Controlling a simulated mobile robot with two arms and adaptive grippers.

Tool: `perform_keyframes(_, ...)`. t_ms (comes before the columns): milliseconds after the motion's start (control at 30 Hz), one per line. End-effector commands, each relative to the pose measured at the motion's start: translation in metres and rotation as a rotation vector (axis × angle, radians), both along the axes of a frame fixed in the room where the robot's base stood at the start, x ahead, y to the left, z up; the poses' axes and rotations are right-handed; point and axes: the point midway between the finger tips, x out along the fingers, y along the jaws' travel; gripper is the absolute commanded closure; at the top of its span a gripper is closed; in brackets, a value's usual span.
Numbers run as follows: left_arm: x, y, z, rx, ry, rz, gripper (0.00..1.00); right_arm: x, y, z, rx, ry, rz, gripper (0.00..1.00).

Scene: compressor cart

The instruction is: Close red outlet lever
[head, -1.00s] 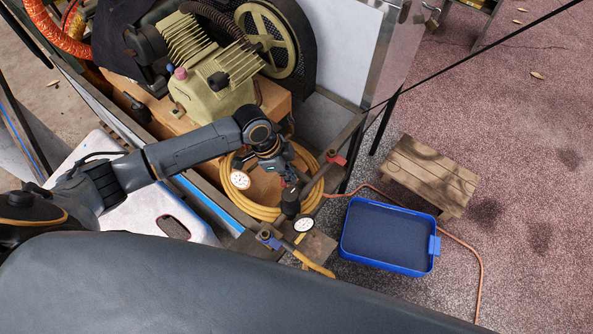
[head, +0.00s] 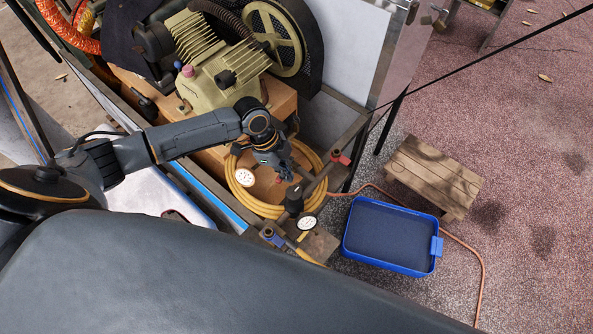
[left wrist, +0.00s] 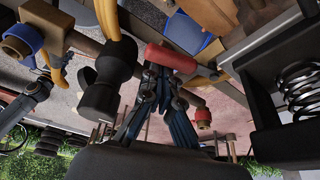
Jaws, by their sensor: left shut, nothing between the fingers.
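The red lever (left wrist: 170,57) shows in the left wrist view as a red cylindrical handle just beyond my left fingertips. My left gripper (left wrist: 163,80) is shut and empty; its tips appear very close to the lever, but I cannot tell if they touch. In the head view my left gripper (head: 285,171) points down over the yellow hose coil, left of the pipe assembly, and the lever is mostly hidden there. A red-collared brass outlet fitting (head: 340,158) sticks out to the right; it also shows in the wrist view (left wrist: 203,118). My right gripper is not in view.
A black regulator knob (head: 294,198) and white gauges (head: 245,177) stand close to the gripper. A blue-collared fitting (head: 268,235) is nearer. The compressor (head: 220,75) is behind. A blue tray (head: 390,236) and wooden stool (head: 432,175) stand on the floor at right.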

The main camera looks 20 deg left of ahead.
Motion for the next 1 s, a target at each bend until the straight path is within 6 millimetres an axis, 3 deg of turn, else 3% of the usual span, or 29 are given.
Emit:
perform_keyframes(333, -0.002, 0.014, 0.0, 0.0, 0.002, 0.006, 1.0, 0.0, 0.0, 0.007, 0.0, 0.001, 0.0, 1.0)
perform_keyframes(1000, -0.001, 0.02, -0.001, 0.006, 0.001, 0.007, 1.0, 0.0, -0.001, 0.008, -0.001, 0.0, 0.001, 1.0)
